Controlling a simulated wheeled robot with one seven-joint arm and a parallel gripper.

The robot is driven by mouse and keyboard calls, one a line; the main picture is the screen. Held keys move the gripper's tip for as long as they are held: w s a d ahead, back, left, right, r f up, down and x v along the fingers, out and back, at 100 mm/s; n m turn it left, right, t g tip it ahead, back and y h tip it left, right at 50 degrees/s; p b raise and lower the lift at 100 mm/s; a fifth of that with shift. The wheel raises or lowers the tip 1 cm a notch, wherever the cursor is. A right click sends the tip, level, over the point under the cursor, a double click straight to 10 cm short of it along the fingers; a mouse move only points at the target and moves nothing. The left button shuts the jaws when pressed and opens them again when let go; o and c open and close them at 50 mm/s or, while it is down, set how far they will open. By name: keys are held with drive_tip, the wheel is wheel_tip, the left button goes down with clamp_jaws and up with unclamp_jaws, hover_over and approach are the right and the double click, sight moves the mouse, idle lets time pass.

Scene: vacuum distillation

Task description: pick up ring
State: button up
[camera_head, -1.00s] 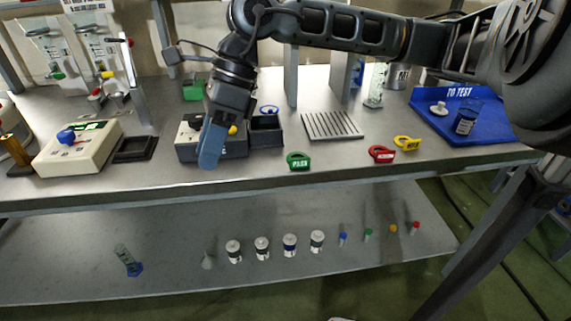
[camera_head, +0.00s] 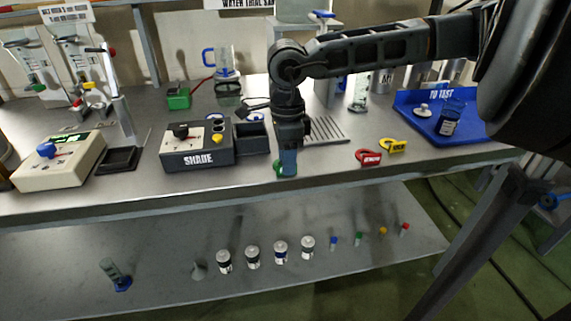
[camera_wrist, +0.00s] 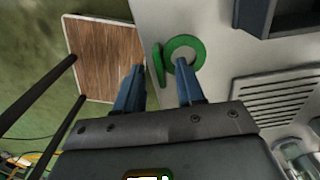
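A green ring (camera_wrist: 200,46) with a flat tab lies on the bench top near its front edge. In the head view the green ring (camera_head: 278,169) is mostly hidden behind my fingers. My gripper (camera_head: 287,172) points down right at it. In the wrist view my gripper (camera_wrist: 160,66) is open, with two blue fingers apart. The right finger's tip overlaps the ring's near side in the picture, and the tab shows between the fingertips. I cannot tell whether they touch. A red ring (camera_head: 368,158) and a yellow ring (camera_head: 393,146) lie farther right on the bench.
A box marked SHADE (camera_head: 197,158) and a dark open tray (camera_head: 252,138) stand left of my gripper. A slotted plate (camera_head: 327,130) lies behind. A blue TO TEST tray (camera_head: 408,105) is at right. The lower shelf (camera_head: 180,300) holds several small bottles.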

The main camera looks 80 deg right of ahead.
drive_tip(key=shift+f, duration=0.8)
drive_tip(key=shift+c, duration=0.2)
clamp_jaws()
